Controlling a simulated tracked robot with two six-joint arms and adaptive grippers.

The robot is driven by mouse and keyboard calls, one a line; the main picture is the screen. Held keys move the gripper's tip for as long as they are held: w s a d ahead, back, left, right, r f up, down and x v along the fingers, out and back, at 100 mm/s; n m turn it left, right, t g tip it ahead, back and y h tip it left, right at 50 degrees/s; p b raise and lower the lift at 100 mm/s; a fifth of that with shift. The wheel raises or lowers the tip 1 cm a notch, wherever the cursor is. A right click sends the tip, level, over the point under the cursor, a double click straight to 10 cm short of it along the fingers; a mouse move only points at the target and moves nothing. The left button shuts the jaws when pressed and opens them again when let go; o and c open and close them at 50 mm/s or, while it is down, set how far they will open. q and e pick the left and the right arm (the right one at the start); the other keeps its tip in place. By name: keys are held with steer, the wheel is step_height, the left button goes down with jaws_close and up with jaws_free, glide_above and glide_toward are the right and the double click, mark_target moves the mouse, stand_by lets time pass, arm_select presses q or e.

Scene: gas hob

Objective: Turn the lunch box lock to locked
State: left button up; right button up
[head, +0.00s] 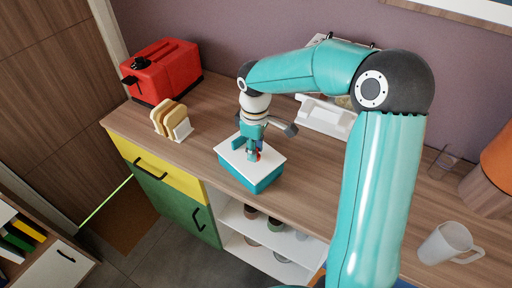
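The lunch box (268,180) has a teal body and a white lid. It stands on the wooden counter near the front edge. My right gripper (251,150) points down over the middle of the lid, close to it or touching it. A small red part (258,156), which may be the lock, shows beside the fingertips. The gripper hides most of this spot, so the lock's position cannot be read. Whether the fingers are open or shut on the red part is unclear. My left gripper is not in view.
A red toaster (163,70) and a rack with bread slices (170,118) stand to the left. A white appliance (325,116) is behind the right arm. A translucent mug (449,243) stands at the right. The counter between rack and lunch box is clear.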

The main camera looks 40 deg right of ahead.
jaws_close()
steer(key=shift+f+m+b, duration=0.1)
steer(key=shift+m+b, duration=0.4)
steer(key=shift+m, duration=0.4)
steer(key=m, duration=0.3)
steer(key=shift+b, duration=0.4)
steer(key=o, duration=0.8)
jaws_free()
steer(key=shift+r, duration=0.2)
step_height(320, 180, up, 12)
steer(key=shift+f, duration=0.15)
